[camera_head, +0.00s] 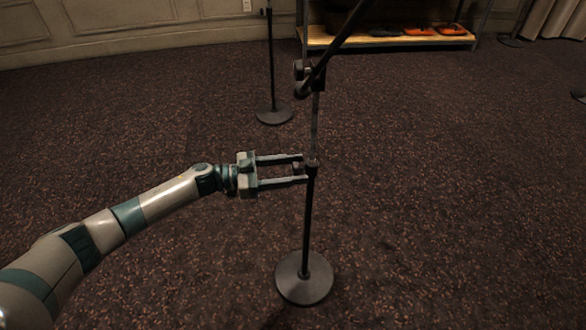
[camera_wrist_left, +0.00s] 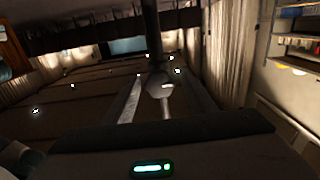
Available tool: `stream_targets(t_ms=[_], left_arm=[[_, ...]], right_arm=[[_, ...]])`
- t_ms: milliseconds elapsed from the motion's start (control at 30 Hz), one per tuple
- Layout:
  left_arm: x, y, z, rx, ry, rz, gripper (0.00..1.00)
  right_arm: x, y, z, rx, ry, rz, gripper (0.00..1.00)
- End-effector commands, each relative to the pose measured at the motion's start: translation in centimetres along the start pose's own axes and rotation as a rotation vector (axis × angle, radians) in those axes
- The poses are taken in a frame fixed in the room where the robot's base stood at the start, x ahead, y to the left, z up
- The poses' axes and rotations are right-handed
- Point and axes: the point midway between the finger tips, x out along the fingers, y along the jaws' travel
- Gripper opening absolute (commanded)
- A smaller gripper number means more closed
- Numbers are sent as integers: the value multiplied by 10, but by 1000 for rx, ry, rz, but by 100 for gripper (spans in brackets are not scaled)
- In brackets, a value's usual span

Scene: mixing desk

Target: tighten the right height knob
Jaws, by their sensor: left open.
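A black microphone stand (camera_head: 309,215) stands upright on a round base in the middle of the head view. Its height knob (camera_head: 311,168) is at the dark collar where the thinner upper tube enters the lower tube. My left gripper (camera_head: 303,169) reaches in from the left, level with this collar. Its two fingers are apart, with the tips beside the collar. In the left wrist view a rounded knob end (camera_wrist_left: 159,85) shows between the open fingers, in front of the dark pole. Whether the fingers touch it I cannot tell. My right gripper is not in view.
A second stand (camera_head: 271,65) rises behind, left of the near one. The near stand's slanted boom (camera_head: 338,42) and its joint (camera_head: 309,78) are above my gripper. A low shelf (camera_head: 390,40) with orange items is at the back.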

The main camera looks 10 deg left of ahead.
Motion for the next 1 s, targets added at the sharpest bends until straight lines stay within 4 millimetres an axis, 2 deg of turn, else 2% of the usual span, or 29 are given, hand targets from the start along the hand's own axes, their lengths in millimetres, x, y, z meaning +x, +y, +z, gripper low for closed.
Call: stream_targets(t_ms=[67,233,467,733,1000], left_arm=[[0,0,0,0,0,0,51],[0,0,0,0,0,0,10],[0,0,0,28,1,0,10],[0,0,0,206,1,1,10],[0,0,0,251,1,1,10]], right_arm=[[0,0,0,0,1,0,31],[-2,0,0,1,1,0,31],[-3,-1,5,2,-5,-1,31],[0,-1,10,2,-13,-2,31],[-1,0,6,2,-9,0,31]])
